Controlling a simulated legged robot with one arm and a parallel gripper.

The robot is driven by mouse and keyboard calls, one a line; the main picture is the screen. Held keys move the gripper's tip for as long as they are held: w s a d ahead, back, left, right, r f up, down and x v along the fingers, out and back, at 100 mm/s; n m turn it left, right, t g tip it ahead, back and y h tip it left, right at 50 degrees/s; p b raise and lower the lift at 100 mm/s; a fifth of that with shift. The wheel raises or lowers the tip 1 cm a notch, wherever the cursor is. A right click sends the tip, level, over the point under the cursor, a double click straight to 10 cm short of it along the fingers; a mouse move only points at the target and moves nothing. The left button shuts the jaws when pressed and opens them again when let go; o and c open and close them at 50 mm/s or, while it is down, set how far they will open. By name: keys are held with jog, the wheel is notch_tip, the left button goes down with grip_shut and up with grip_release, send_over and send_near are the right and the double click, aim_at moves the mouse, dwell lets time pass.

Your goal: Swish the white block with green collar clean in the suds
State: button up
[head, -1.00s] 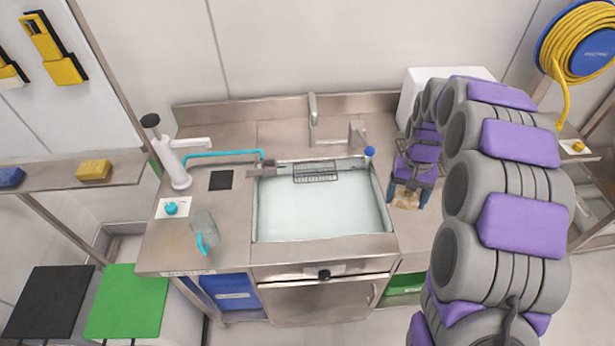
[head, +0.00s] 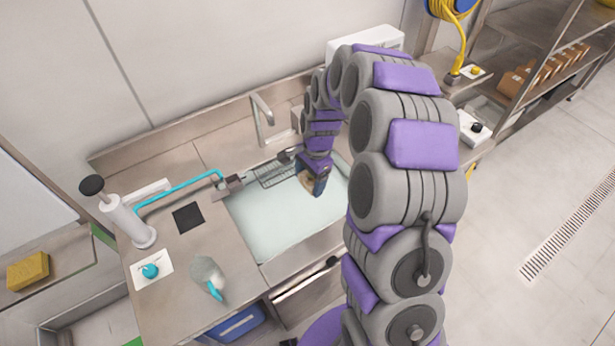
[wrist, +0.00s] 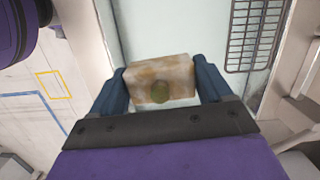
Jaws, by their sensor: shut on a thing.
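My gripper (head: 314,182) is over the right part of the sink basin (head: 268,225), which holds pale, bluish-white liquid. In the wrist view my gripper (wrist: 162,80) has its two dark blue fingers shut on the block (wrist: 160,72) from both sides. The block also shows in the head view (head: 306,181). It is off-white with brown stains and has a round olive-green part on its near side. Whether the block touches the liquid cannot be told.
A wire rack (head: 274,174) sits at the basin's back edge, near the faucet (head: 262,115). On the left counter are a clear jug with a blue handle (head: 208,275), a dark square pad (head: 188,217), and a white pump dispenser (head: 128,218).

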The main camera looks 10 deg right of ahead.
jog(key=shift+a+f, duration=0.2)
jog(key=shift+a, duration=0.2)
jog(key=f+b, duration=0.2)
jog(key=f, duration=0.7)
jog(key=f+b, duration=0.3)
jog(key=f, duration=0.6)
jog(key=shift+a, duration=0.2)
jog(key=shift+a+f, duration=0.4)
jog(key=shift+f, duration=0.25)
jog(key=shift+a+f, duration=0.35)
jog(key=shift+f, duration=0.25)
jog(key=shift+a+f, duration=0.2)
jog(key=shift+f, duration=0.25)
jog(key=shift+d, duration=0.75)
jog(key=shift+a, duration=0.45)
jog(key=shift+w+d, duration=0.25)
jog(key=shift+d, duration=0.65)
jog(key=shift+w+d, duration=0.25)
jog(key=shift+d, duration=0.65)
jog(key=shift+s+a+p, duration=0.3)
jog(key=shift+a+p, duration=0.1)
jog(key=shift+a, duration=0.65)
jog(key=shift+s+a+p, duration=0.35)
jog(key=shift+a+p, duration=0.1)
jog(key=shift+a, duration=0.65)
jog(key=shift+s+a+p, duration=0.3)
jog(key=shift+a+p, duration=0.1)
jog(key=shift+a, duration=0.65)
